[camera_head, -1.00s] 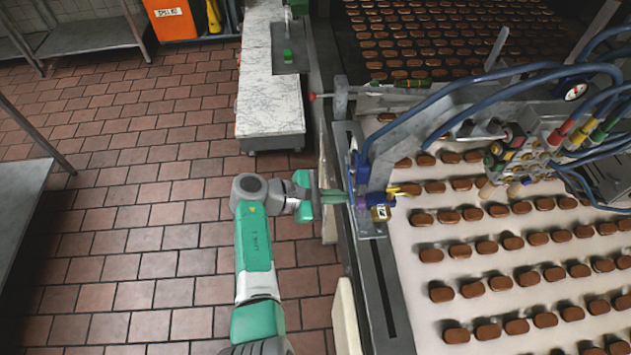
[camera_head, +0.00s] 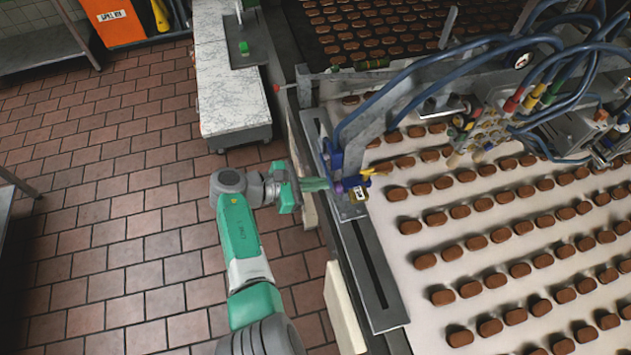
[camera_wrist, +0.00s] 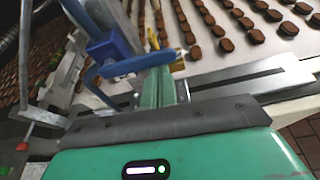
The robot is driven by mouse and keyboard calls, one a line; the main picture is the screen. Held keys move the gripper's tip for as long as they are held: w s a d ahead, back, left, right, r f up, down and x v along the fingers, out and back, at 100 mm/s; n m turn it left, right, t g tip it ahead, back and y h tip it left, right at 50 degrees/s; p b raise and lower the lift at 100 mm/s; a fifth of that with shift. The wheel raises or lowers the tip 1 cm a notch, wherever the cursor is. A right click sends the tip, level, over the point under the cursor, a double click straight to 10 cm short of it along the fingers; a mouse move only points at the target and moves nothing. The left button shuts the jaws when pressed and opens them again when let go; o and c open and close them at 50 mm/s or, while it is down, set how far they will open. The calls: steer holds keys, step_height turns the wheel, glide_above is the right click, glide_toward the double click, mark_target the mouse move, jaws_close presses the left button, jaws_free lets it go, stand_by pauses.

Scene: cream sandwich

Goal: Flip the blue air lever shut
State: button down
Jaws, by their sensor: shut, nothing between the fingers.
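The blue air lever (camera_wrist: 140,65) shows in the wrist view as a flat blue bar reaching right from a blue valve body (camera_wrist: 112,46). In the head view the blue valve (camera_head: 333,157) sits on a metal bracket at the conveyor's left edge. My gripper (camera_head: 326,184) reaches in from the left, its fingers right beside the valve. In the wrist view my gripper's green fingers (camera_wrist: 160,85) are shut with nothing between them, and their tips are close to the lever's outer end. Whether they touch it I cannot tell.
A yellow handle (camera_head: 376,171) and a brass fitting (camera_wrist: 178,66) are close by the fingers. The slotted metal rail (camera_head: 372,270) runs along the conveyor (camera_head: 405,255), which carries rows of brown biscuits. Blue hoses (camera_head: 440,75) arch above. The tiled floor (camera_head: 130,230) at left is clear.

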steer(key=f+b, duration=0.4)
steer(key=shift+a+f+b, duration=0.25)
steer(key=shift+a+b, duration=0.05)
steer(key=v, duration=0.9)
steer(key=shift+a+r+p, duration=0.2)
steer(key=shift+r+p, duration=0.25)
